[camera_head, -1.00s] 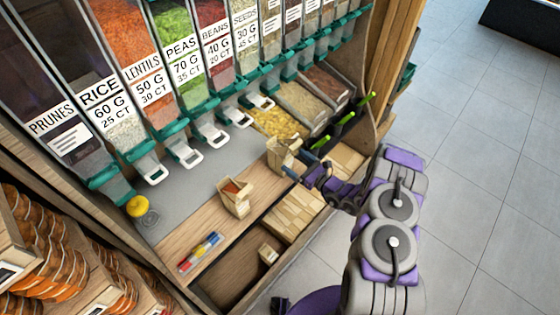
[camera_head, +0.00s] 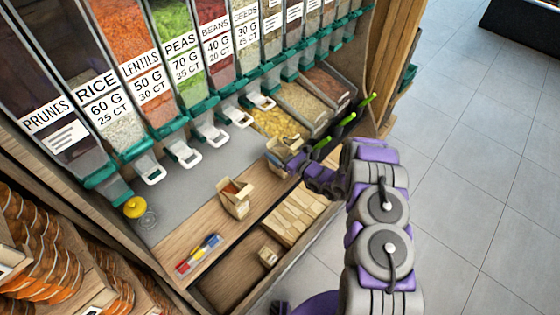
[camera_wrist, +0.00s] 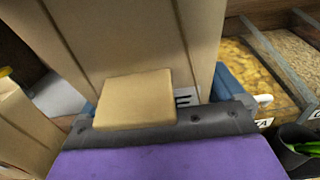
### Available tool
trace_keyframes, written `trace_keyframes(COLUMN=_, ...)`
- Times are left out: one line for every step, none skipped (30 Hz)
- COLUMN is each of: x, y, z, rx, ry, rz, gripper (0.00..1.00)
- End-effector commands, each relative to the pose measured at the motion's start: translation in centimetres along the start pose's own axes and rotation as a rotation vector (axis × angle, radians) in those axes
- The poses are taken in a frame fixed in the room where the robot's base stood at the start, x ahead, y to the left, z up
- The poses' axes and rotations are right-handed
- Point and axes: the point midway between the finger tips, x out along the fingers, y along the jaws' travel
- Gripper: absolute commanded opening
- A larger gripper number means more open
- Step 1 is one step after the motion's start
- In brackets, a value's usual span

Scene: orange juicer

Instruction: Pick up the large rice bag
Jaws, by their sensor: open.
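A tall brown paper bag (camera_head: 275,152) stands on the right end of the wooden counter, below the dispensers. In the wrist view the bag (camera_wrist: 130,40) fills the middle, with a partly hidden label showing an "E". My gripper (camera_head: 294,160) is at the bag's near side in the head view and covers part of it. In the wrist view its blue fingers stand open on either side of the bag. A tan square piece (camera_wrist: 135,98) shows in front of the bag, and I cannot tell whether it belongs to it.
Another open paper bag (camera_head: 235,196) with reddish contents stands left on the counter. Coloured markers (camera_head: 198,254) lie at the front left. A bell-like yellow-topped item (camera_head: 136,208) stands at the back left. Bins with green-handled scoops (camera_head: 348,118) are close on the right.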

Motion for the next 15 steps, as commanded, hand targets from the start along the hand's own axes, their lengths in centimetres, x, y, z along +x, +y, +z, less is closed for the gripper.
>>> trace_keyframes(x=-0.01, y=-0.01, z=0.01, rx=0.0, ry=0.0, rz=0.0, gripper=0.96)
trace_keyframes(x=-0.02, y=-0.02, z=0.01, rx=0.0, ry=0.0, rz=0.0, gripper=0.95)
trace_keyframes(x=-0.02, y=-0.02, z=0.01, rx=0.0, ry=0.0, rz=0.0, gripper=0.91)
trace_keyframes(x=-0.03, y=-0.03, z=0.01, rx=0.0, ry=0.0, rz=0.0, gripper=0.88)
trace_keyframes(x=-0.03, y=-0.04, z=0.01, rx=0.0, ry=0.0, rz=0.0, gripper=0.85)
trace_keyframes(x=-0.03, y=-0.03, z=0.01, rx=0.0, ry=0.0, rz=0.0, gripper=0.81)
trace_keyframes(x=-0.04, y=-0.03, z=0.01, rx=0.0, ry=0.0, rz=0.0, gripper=0.78)
trace_keyframes(x=-0.03, y=-0.03, z=0.0, rx=-0.001, ry=0.0, rz=0.0, gripper=0.75)
trace_keyframes(x=-0.03, y=-0.03, z=0.0, rx=-0.001, ry=0.0, rz=0.0, gripper=0.72)
trace_keyframes(x=-0.03, y=-0.03, z=0.0, rx=-0.001, ry=0.0, rz=0.0, gripper=0.69)
trace_keyframes(x=-0.02, y=-0.02, z=0.0, rx=-0.001, ry=0.0, rz=0.0, gripper=0.66)
trace_keyframes(x=-0.02, y=-0.02, z=0.0, rx=-0.001, ry=0.0, rz=0.0, gripper=0.62)
trace_keyframes(x=-0.02, y=-0.03, z=0.01, rx=-0.001, ry=0.0, rz=0.0, gripper=0.59)
trace_keyframes(x=-0.02, y=-0.02, z=0.0, rx=-0.001, ry=0.0, rz=0.0, gripper=0.56)
trace_keyframes(x=-0.03, y=-0.03, z=0.0, rx=-0.001, ry=0.0, rz=0.0, gripper=0.53)
